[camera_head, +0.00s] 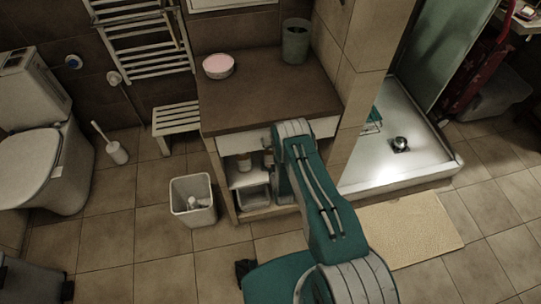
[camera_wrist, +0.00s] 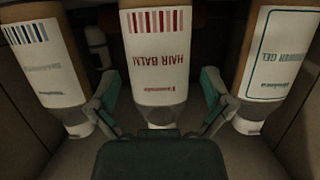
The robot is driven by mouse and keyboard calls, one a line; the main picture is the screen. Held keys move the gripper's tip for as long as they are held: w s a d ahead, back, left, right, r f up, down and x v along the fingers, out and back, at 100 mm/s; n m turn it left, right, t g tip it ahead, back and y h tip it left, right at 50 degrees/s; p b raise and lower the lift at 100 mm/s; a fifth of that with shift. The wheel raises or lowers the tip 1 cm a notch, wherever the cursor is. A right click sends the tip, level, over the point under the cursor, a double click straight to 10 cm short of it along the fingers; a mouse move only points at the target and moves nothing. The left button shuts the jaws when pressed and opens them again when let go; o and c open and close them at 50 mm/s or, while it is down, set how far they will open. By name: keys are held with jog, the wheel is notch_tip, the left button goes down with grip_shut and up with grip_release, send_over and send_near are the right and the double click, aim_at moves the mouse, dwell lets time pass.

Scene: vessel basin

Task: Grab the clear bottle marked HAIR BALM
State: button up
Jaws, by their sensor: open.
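The HAIR BALM bottle (camera_wrist: 157,68) is in the middle of the wrist view, with a white label, red lettering and a red barcode. Its label reads upside down in the picture. My gripper (camera_wrist: 158,88) is open, with one teal finger on each side of this bottle. I see gaps between the fingers and the bottle. In the head view, my arm reaches to the cabinet (camera_head: 270,90), and the gripper and this bottle are hidden there.
A bottle with a blue barcode (camera_wrist: 45,60) stands close on the left, and a shower gel bottle (camera_wrist: 277,65) close on the right. Another small bottle (camera_wrist: 97,45) is behind. Compartment walls lie at both sides. A white bin (camera_head: 193,198) stands left of the cabinet.

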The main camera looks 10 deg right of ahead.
jog(key=x, duration=0.3)
jog(key=shift+w, duration=0.2)
jog(key=shift+r, duration=0.1)
jog(key=c, duration=1)
jog(key=shift+c, duration=0.2)
